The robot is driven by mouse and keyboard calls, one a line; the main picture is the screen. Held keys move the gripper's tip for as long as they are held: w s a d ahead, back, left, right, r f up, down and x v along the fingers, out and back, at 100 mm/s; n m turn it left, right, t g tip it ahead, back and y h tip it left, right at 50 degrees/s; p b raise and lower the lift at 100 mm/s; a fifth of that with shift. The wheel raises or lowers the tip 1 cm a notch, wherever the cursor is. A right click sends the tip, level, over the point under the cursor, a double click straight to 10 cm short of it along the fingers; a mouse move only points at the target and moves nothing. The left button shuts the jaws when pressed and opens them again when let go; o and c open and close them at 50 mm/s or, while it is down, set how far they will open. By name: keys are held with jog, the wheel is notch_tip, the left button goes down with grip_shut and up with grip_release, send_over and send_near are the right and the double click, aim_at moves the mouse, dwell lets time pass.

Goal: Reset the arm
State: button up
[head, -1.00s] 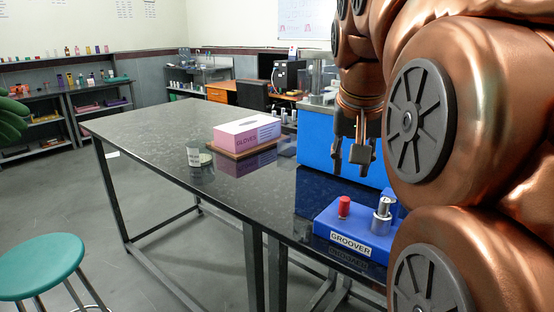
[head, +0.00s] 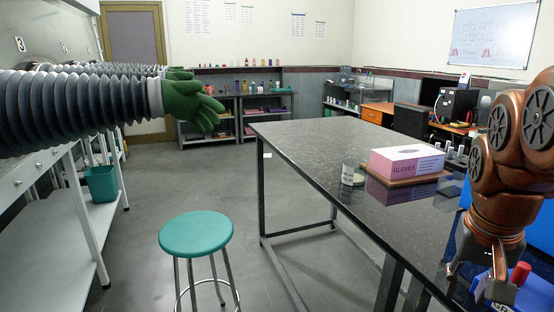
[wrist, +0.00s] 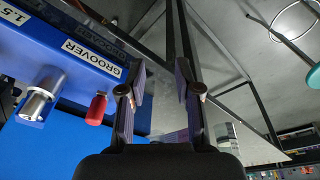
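My copper arm is folded at the right side of the head view. My gripper (head: 474,281) points down near the right front part of the black table (head: 310,145), close to the blue groover block. In the wrist view my gripper (wrist: 160,90) has its two fingers apart, with nothing between them. The blue groover block (wrist: 75,42) lies left of the fingers there, with a red-capped part (wrist: 96,108) and a metal cylinder (wrist: 40,97) on it. In the head view the red part (head: 520,273) shows just right of the gripper; most of the block is hidden.
A pink and white glove box (head: 406,161) and a small glass beaker (head: 348,173) stand on the table. A teal stool (head: 197,238) is in front. A ribbed sleeve (head: 80,110) with a green glove (head: 190,101) juts in from the left. The floor between is clear.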

jog(key=s+a+f+n+g, duration=0.1)
jog(key=s+a+f+n, duration=0.1)
jog(key=s+a+f, duration=0.35)
jog(key=s+a+f+n+g+y, duration=0.1)
jog(key=s+a+f+n+g, duration=0.15)
jog(key=f, duration=0.55)
jog(key=s+a+f+n+g, duration=0.1)
jog(key=s+a+f, duration=0.3)
jog(key=a+f, duration=0.15)
notch_tip(320, 180, up, 19)
jog(key=t+p, duration=0.1)
jog(key=p, duration=1.7)
jog(key=shift+o, duration=1.4)
jog(key=shift+r+p, duration=0.15)
jog(key=shift+p, duration=0.15)
jog(key=shift+c, duration=0.5)
jog(key=shift+d, duration=0.1)
